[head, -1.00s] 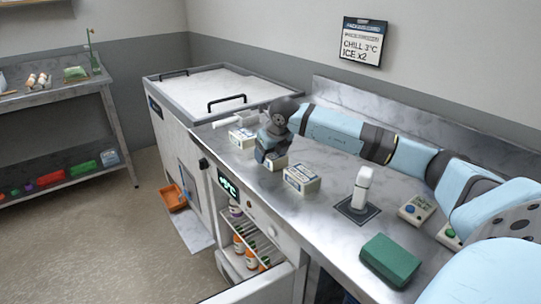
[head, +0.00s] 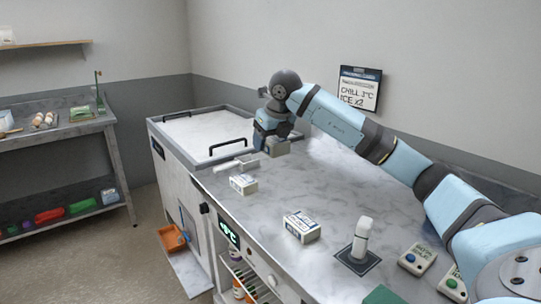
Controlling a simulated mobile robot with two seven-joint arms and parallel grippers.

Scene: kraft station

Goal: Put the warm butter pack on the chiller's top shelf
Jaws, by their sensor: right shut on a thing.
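My right gripper (head: 272,140) is in the middle of the head view, above the far part of the steel counter (head: 330,190). It is shut on a small pale pack (head: 281,147), partly hidden by the gripper; its label cannot be read. Two other white packs with blue print stand on the counter: one (head: 243,184) near the left edge and one (head: 301,227) nearer me. The chiller (head: 265,263) is under the counter, with a lit green display (head: 229,234). Its front is open and part of a wire shelf (head: 240,269) with bottles shows. My left gripper is not in view.
A chest (head: 200,128) with a pale lid and black handles adjoins the counter's far end. A white device (head: 362,238) on a dark pad, button boxes (head: 418,258) and a green block (head: 383,295) are nearer me. An orange bin (head: 172,237) is low at left.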

